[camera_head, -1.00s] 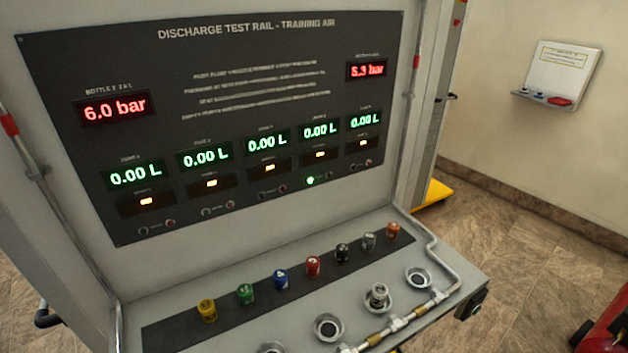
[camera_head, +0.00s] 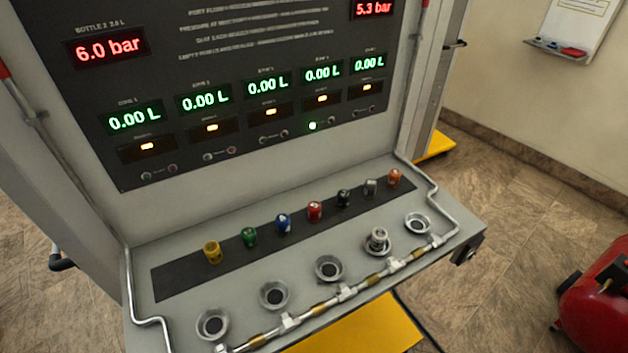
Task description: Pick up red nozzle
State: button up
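The red nozzle (camera_head: 314,211) stands upright on the dark strip (camera_head: 178,280) of the grey bench shelf, near the middle of a row of coloured nozzles. The blue nozzle (camera_head: 283,223) is on its left and the black nozzle (camera_head: 343,198) on its right, both apart from it. Nothing covers the red nozzle. My gripper is not in view.
Green (camera_head: 249,236) and yellow (camera_head: 212,251) nozzles stand farther left, grey (camera_head: 370,187) and orange (camera_head: 394,178) farther right. Several round sockets line the front, one holding a metal fitting (camera_head: 377,240). A pipe (camera_head: 318,309) runs along the front. The panel (camera_head: 230,120) rises behind.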

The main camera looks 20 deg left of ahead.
aim_at(315, 209)
jog(key=u, duration=0.4)
jog(key=l+u, duration=0.15)
jog(key=u, duration=0.65)
jog(key=l+u, duration=0.15)
jog(key=u, duration=0.65)
jog(key=k+l+u, duration=0.1)
jog(key=l, duration=0.15)
jog(key=k+l+u, duration=0.1)
jog(key=l, duration=0.15)
